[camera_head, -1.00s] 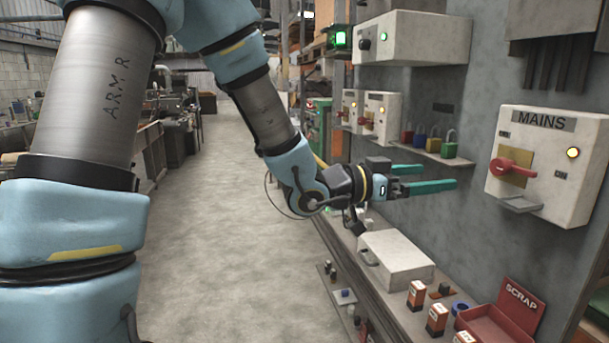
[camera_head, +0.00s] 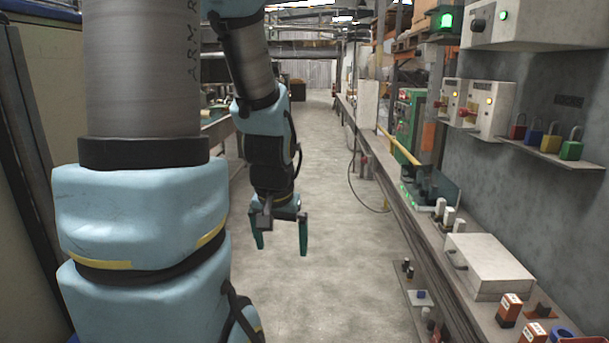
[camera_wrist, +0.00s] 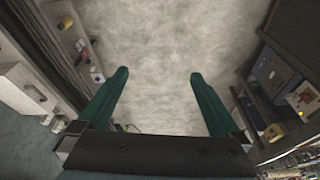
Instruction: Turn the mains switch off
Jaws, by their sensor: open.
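Padlocks (camera_head: 551,143) sit on a wall shelf at right, near two small switch boxes (camera_head: 490,108). A white case (camera_head: 488,266) and orange boxes (camera_head: 509,309) stand on the bench. The aisle floor (camera_head: 330,200) is clear. A cable (camera_head: 362,200) loops beside the bench.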

